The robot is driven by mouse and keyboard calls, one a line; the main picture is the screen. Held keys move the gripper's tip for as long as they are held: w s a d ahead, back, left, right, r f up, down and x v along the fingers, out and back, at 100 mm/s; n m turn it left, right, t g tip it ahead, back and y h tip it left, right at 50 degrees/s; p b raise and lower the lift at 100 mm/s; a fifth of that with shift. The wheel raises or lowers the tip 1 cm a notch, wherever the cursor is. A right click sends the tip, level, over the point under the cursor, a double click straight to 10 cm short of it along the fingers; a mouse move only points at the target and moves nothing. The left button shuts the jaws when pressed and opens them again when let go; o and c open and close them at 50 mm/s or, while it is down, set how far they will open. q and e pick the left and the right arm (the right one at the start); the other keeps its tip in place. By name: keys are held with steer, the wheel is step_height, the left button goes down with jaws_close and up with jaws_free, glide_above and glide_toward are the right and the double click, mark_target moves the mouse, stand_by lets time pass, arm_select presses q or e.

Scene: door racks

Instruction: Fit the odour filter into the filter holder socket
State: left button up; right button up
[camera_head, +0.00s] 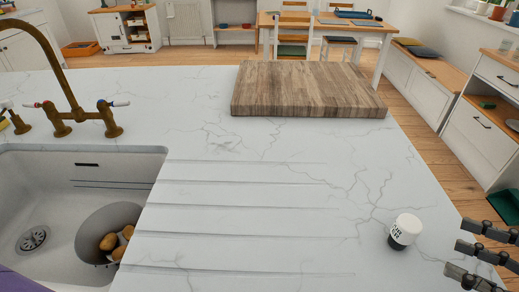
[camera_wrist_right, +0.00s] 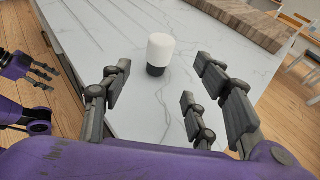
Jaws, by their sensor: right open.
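A small white cylinder with a black lower part, which looks like the odour filter (camera_head: 405,230), stands upright on the white marble counter near its right edge. The right wrist view also shows it (camera_wrist_right: 160,50), ahead of my fingers. My right gripper (camera_head: 465,254) is at the lower right of the head view, apart from the filter. In the right wrist view my right gripper (camera_wrist_right: 150,88) is open and empty, its fingers spread. My left gripper (camera_wrist_right: 45,95) shows at the left of that view, fingers apart and empty. I cannot make out a filter holder socket.
A thick wooden board (camera_head: 305,88) lies on the counter's far side. A sink (camera_head: 70,175) with a grey bowl (camera_head: 95,225) of brown potatoes and a brass tap (camera_head: 72,100) is at left. Grooved counter (camera_head: 230,215) between sink and filter is clear.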

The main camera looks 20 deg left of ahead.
mark_target(403, 233)
steer(key=shift+w+a, duration=0.2)
steer(key=shift+a, duration=0.2)
steer(key=p+x, duration=0.1)
steer(key=x, duration=0.6)
steer(key=shift+p, duration=0.4)
steer(key=shift+a+f, duration=0.1)
steer(key=shift+f, duration=0.1)
steer(key=c, duration=1.1)
steer(key=shift+c, duration=0.6)
arm_select(q)
steer(key=shift+w+a+r, duration=0.15)
steer(key=shift+w+r, duration=0.3)
steer(key=shift+r, duration=0.35)
arm_select(e)
steer(key=shift+r, duration=0.1)
